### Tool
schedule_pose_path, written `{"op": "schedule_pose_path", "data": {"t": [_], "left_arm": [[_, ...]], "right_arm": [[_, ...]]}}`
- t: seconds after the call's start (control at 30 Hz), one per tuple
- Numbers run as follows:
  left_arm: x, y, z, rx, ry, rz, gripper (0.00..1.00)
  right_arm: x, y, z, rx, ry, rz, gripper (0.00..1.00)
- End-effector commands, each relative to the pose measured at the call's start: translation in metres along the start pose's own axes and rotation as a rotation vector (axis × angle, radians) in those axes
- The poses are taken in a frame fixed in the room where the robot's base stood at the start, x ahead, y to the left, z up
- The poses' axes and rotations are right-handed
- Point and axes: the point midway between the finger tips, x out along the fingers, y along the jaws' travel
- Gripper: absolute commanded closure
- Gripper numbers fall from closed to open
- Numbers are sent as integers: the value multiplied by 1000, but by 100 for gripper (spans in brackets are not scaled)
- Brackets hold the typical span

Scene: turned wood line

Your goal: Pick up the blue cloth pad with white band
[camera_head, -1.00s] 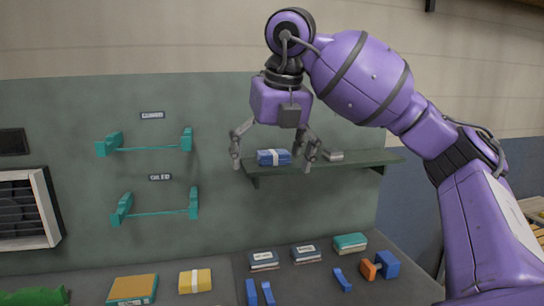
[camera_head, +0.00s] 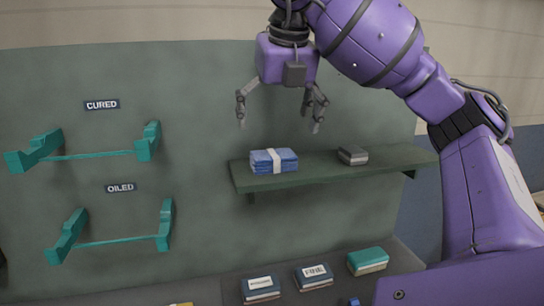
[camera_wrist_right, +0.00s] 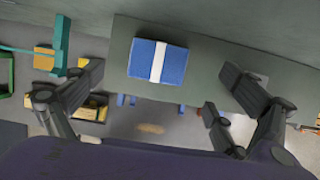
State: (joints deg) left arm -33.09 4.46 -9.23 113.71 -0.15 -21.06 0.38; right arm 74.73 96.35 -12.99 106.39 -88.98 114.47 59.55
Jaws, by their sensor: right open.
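The blue cloth pad with white band (camera_head: 273,161) lies flat on the left part of a green wall shelf (camera_head: 320,166). In the right wrist view the pad (camera_wrist_right: 172,63) lies ahead of and between the fingers, its white band across the middle. My right gripper (camera_head: 280,114) is open and empty, pointing down above the pad, with a clear gap between fingertips and pad. My left gripper is not in view.
A small grey block (camera_head: 352,155) sits on the shelf to the right of the pad. Teal brackets under the CURED (camera_head: 101,104) and OILED (camera_head: 121,188) labels are on the wall at left.

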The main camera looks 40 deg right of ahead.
Motion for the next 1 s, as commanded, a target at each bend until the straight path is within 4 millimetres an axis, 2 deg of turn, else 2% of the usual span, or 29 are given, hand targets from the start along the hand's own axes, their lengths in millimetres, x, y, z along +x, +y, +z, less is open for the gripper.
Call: {"op": "schedule_pose_path", "data": {"t": [0.1,0.23,0.6,0.73,0.93,1.0], "left_arm": [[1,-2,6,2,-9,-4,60],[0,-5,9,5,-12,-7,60],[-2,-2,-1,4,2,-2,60],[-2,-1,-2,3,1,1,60],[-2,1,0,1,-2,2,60],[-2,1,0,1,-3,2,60]], "right_arm": [[15,-1,-1,0,4,-5,5],[26,0,-2,-1,3,-4,5],[66,0,-7,0,1,-3,5],[73,0,-7,-1,1,-1,5],[74,0,-7,-1,0,0,5],[74,0,-7,-1,0,0,11]]}}
